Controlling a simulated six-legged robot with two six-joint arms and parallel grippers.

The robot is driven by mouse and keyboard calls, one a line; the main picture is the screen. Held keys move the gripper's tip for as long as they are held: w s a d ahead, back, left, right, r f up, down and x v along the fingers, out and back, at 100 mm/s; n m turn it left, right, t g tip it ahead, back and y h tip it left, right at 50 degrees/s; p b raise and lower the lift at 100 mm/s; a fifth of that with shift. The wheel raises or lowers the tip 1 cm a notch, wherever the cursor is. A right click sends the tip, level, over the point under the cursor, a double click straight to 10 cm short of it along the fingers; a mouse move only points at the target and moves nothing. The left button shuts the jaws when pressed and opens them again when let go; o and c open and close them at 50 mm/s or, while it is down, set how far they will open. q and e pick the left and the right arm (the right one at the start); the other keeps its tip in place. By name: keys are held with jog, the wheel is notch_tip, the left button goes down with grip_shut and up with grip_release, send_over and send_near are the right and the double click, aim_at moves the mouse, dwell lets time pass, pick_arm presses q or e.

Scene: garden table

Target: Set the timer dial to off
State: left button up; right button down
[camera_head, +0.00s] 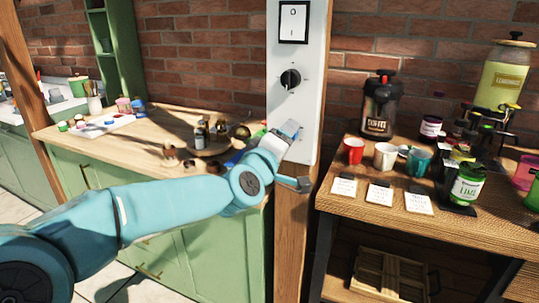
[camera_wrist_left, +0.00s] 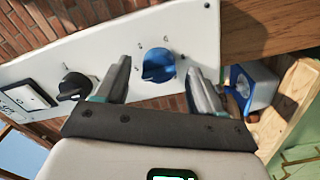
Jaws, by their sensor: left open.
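A white panel (camera_head: 312,100) is fixed to a wooden post. It carries a rocker switch marked 0 and I (camera_head: 293,22) at the top and a black dial (camera_head: 290,79) below it. The wrist view also shows the switch (camera_wrist_left: 28,97), the black dial (camera_wrist_left: 74,87) and a blue dial (camera_wrist_left: 158,64) on the panel (camera_wrist_left: 105,45). I cannot tell which dial is the timer. My left gripper (camera_head: 299,156) is open at the lower panel. In the wrist view its fingers (camera_wrist_left: 159,78) stand on either side of the blue dial, with visible gaps. The head view hides most of the blue dial.
A wooden counter (camera_head: 75,140) with pots and jars stands behind my left arm. On the right, a table (camera_head: 480,230) holds cups, cards, jars and a black flask (camera_head: 380,105). A blue and white object (camera_wrist_left: 250,87) sits right of the gripper in the wrist view.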

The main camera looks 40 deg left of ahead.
pick_arm(q)
jog(key=p+v, duration=0.1)
jog(key=v, duration=1.4)
jog(key=shift+p, duration=0.3)
jog(key=shift+s, duration=0.1)
